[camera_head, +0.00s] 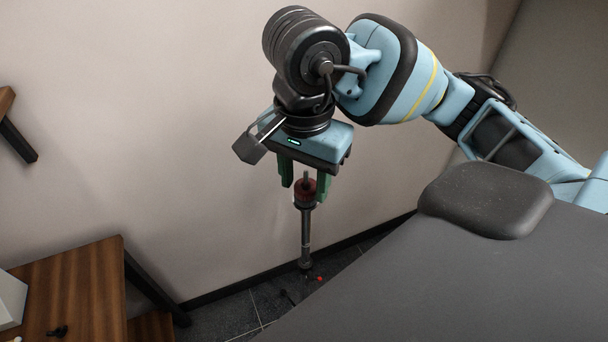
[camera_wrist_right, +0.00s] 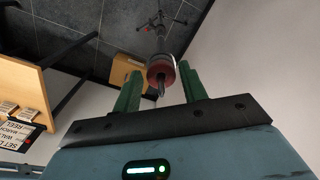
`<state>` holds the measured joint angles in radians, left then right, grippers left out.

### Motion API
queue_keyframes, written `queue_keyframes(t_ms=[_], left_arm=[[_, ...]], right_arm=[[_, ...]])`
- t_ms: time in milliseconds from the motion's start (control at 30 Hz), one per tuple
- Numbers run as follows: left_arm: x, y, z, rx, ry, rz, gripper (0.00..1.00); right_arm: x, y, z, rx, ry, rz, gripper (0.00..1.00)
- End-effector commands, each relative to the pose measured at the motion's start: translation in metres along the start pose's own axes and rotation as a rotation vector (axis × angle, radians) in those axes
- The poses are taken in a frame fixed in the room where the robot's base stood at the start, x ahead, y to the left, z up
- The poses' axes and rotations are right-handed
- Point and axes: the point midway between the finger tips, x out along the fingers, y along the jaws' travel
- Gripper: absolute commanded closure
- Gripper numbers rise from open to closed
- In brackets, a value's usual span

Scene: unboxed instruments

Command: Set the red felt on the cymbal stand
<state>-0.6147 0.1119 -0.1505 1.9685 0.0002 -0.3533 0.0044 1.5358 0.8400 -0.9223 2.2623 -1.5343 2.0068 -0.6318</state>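The red felt (camera_head: 305,190) sits around the thin rod at the top of the dark cymbal stand (camera_head: 306,230), which stands upright on the floor near the wall. In the right wrist view the felt (camera_wrist_right: 161,72) is a red ring with the rod tip (camera_wrist_right: 160,89) poking through it. My right gripper (camera_head: 304,183) points down over the stand top, its green fingers on either side of the felt. In the right wrist view the fingers (camera_wrist_right: 160,88) are spread, with narrow gaps to the felt. The stand's base is partly hidden by a grey surface. My left gripper is not in view.
A wooden table (camera_head: 75,290) with dark legs stands at the lower left. A cardboard box (camera_wrist_right: 128,72) is on the floor near the stand. A small red item (camera_head: 320,278) shows near the stand's foot. The wall is close behind.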

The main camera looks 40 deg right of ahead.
Motion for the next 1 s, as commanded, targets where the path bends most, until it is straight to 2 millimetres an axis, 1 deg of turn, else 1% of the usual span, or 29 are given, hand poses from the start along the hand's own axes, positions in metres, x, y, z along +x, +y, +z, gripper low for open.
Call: queue_keyframes(t_ms=[33,67,100,467,533,567,600,733,900,1000], left_arm=[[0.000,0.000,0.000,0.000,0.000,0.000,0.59],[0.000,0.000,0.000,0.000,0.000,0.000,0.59],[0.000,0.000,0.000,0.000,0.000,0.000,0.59],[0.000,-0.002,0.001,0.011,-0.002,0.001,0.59],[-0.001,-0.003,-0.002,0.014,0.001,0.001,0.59],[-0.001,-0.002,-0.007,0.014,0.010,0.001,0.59],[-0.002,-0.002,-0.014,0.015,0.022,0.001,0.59],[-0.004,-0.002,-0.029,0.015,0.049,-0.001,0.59],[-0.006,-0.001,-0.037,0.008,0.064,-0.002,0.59],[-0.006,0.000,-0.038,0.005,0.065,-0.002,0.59]], right_arm=[[0.000,0.000,0.000,0.000,0.000,0.000,0.51],[0.000,0.000,0.000,0.000,0.000,0.000,0.47],[0.000,0.000,0.000,0.000,0.000,0.000,0.45],[0.000,0.000,0.000,0.000,0.000,0.001,0.45],[0.000,0.000,0.000,0.000,0.000,0.001,0.45],[-0.002,0.000,0.000,0.000,0.001,-0.001,0.45],[-0.012,-0.001,0.000,0.000,0.003,-0.006,0.45],[-0.038,0.000,0.000,0.001,0.003,-0.007,0.45],[-0.063,0.000,0.000,0.001,0.002,-0.005,0.45],[-0.072,0.000,0.000,0.000,0.002,-0.003,0.45]])
